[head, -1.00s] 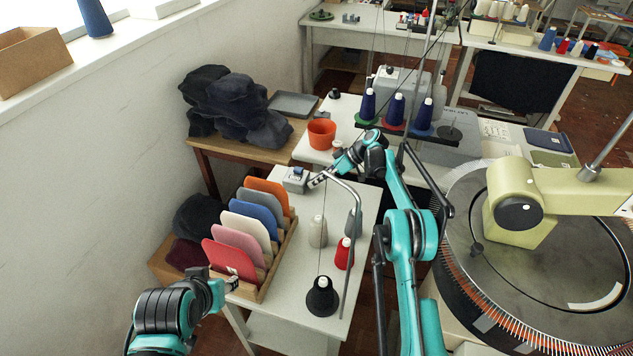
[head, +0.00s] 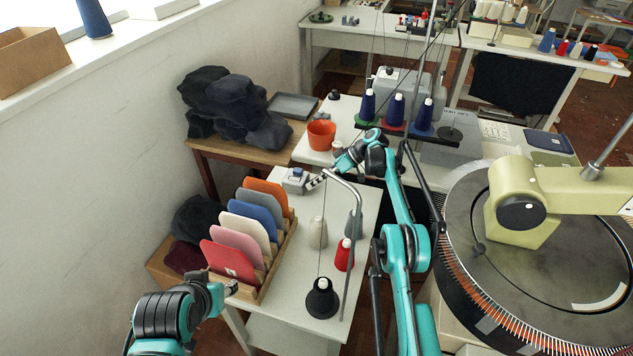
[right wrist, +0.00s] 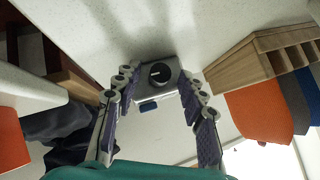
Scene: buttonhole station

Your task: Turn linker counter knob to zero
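The linker counter is a small grey box (head: 295,182) at the far end of the narrow white table. In the right wrist view its round black knob (right wrist: 160,73) carries a pale pointer line, and a small blue part (right wrist: 148,106) sits at the box's edge. My right gripper (head: 315,181) is just right of the box in the head view.
A wooden rack (head: 277,262) of coloured panels stands left of the counter. Thread cones (head: 318,233) and a bent metal thread stand (head: 357,215) are on the same table. An orange pot (head: 321,134) stands behind. The round linking machine (head: 535,250) is at right.

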